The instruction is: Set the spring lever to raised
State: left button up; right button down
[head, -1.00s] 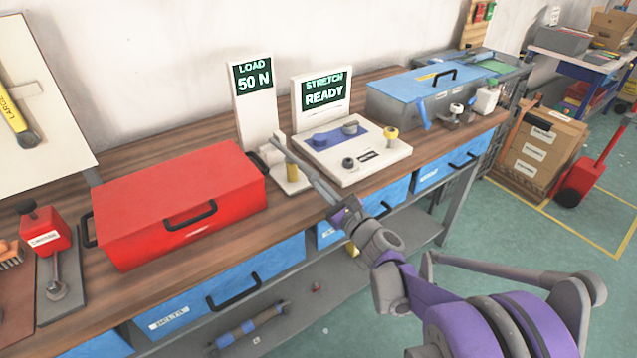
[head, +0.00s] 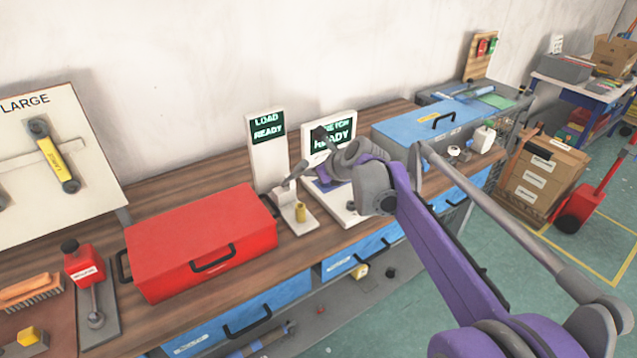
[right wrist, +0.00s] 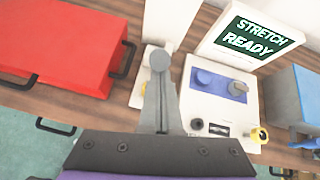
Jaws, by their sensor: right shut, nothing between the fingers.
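The spring lever (head: 293,176) appears to be the grey lever on the white LOAD stand (head: 268,150), whose screen reads LOAD READY. It slants up to the right, above a yellow cylinder (head: 300,212). In the right wrist view its round grey end (right wrist: 161,61) shows just beyond my fingertips. My right gripper (right wrist: 160,95) is shut and empty, close to the lever; whether they touch I cannot tell. In the head view my right gripper (head: 328,160) is foreshortened in front of the STRETCH unit. My left gripper is out of view.
A red toolbox (head: 200,240) stands left of the LOAD stand. The STRETCH unit (right wrist: 222,100) is close on its right, with knobs on top. A blue-lidded grey box (head: 425,130) stands farther right.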

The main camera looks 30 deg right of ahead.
jog(key=shift+w+a+r+g+p, duration=0.1)
jog(key=shift+w+r+g+p, duration=0.35)
jog(key=shift+w+r, duration=1)
jog(key=shift+w, duration=0.25)
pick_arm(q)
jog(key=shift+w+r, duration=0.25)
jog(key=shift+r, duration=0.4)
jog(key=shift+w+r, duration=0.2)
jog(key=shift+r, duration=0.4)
pick_arm(e)
jog(key=shift+w+r, duration=0.2)
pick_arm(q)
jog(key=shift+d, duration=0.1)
pick_arm(e)
jog(key=shift+r, duration=0.1)
